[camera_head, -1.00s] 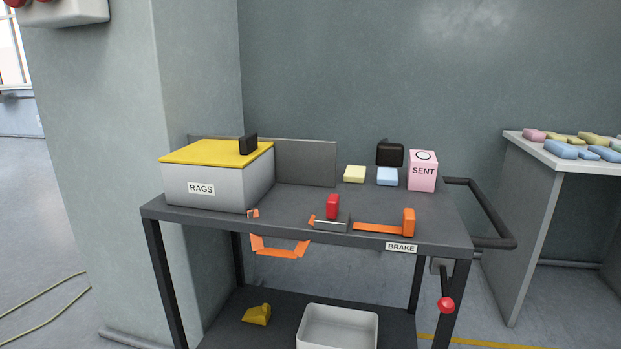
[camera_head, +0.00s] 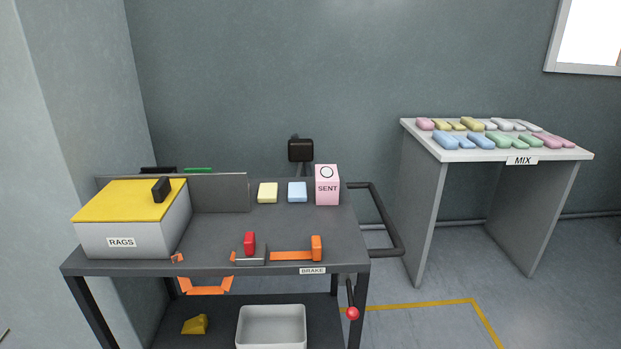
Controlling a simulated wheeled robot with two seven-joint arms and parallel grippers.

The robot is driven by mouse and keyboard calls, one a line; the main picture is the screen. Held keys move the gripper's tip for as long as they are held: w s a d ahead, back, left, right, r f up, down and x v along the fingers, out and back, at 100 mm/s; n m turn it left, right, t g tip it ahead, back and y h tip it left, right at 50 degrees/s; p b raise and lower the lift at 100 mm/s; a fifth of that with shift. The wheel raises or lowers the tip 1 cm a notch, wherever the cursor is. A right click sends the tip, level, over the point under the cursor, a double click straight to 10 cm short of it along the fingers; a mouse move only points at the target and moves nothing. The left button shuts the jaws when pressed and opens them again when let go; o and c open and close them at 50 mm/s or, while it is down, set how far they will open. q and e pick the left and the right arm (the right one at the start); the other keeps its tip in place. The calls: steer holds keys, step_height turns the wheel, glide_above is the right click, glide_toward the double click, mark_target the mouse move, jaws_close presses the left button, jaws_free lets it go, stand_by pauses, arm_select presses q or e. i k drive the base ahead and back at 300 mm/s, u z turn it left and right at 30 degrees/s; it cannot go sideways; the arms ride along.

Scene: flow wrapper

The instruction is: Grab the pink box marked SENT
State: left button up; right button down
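The pink box marked SENT (camera_head: 327,187) stands upright at the back right corner of the dark cart top (camera_head: 215,238). It has a round ring mark above the word. A light blue block (camera_head: 297,192) lies just left of it, and a pale yellow block (camera_head: 267,192) lies farther left. Neither of my grippers is in view.
A grey RAGS bin (camera_head: 140,230) with a yellow lid fills the cart's left side. A red-handled clamp (camera_head: 250,245) and orange strap (camera_head: 291,255) lie at the front edge. A handle (camera_head: 390,225) juts right. The MIX table (camera_head: 560,153) holds several coloured pieces.

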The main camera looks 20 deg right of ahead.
mark_target(327, 177)
steer(key=z, duration=2.25)
steer(key=i, duration=1.9)
steer(key=u, duration=3.85)
